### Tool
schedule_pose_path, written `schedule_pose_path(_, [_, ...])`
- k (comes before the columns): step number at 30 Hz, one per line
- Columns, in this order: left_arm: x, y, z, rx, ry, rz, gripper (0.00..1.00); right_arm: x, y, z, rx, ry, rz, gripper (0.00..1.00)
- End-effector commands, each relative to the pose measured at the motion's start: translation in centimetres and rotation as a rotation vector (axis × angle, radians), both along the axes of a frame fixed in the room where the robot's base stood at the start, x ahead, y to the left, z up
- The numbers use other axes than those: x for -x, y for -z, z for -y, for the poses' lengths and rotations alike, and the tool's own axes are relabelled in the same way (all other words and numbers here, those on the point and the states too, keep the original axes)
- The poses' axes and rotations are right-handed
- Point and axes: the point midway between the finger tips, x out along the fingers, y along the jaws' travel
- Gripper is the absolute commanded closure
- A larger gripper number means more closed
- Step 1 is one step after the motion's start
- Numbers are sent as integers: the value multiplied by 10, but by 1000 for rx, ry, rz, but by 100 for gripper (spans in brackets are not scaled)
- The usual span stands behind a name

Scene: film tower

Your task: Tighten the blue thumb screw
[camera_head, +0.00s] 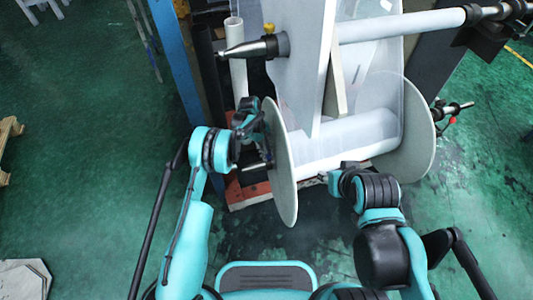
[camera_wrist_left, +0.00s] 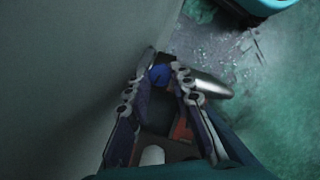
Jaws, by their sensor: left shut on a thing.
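The blue thumb screw (camera_wrist_left: 160,75) shows in the left wrist view as a small blue knob between the fingertips of my left gripper (camera_wrist_left: 164,68). The gripper is shut on it, beside a large pale disc (camera_wrist_left: 60,70). In the head view my left gripper (camera_head: 258,128) is at the outer left face of the left disc (camera_head: 284,165); the screw cannot be made out there. My right arm reaches toward the lower right of the roll, and its gripper (camera_head: 338,180) is small and dark, its fingers not clear.
A white film roll (camera_head: 345,140) lies between the left disc and a right disc (camera_head: 425,130). A metal shaft tip (camera_wrist_left: 210,86) shows beside the screw. A blue post (camera_head: 172,55) stands behind my left arm. Green floor at left is mostly clear.

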Motion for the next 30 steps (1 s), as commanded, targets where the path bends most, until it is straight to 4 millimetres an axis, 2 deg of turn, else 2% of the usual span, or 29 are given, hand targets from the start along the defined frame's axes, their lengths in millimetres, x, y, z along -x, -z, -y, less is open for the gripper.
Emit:
schedule_pose_path(2, [0, 0, 0, -1, -1, 0, 100, 0, 0, 0, 0, 0, 0, 60])
schedule_pose_path(3, [0, 0, 0, -1, -1, 0, 68, 0, 0, 0, 0, 0, 0, 60])
schedule_pose_path(4, [0, 0, 0, -1, -1, 0, 60, 0, 0, 0, 0, 0, 0, 60])
schedule_pose_path(5, [0, 0, 0, -1, -1, 0, 56, 0, 0, 0, 0, 0, 0, 60])
schedule_pose_path(17, [0, 0, -1, 1, -47, 2, 56, 0, 0, 0, 0, 0, 0, 60])
schedule_pose_path(23, [3, 0, -2, 8, -284, 3, 56, 0, 0, 0, 0, 0, 0, 60])
schedule_pose_path(30, [7, 0, -3, 19, -684, 6, 56, 0, 0, 0, 0, 0, 0, 60])
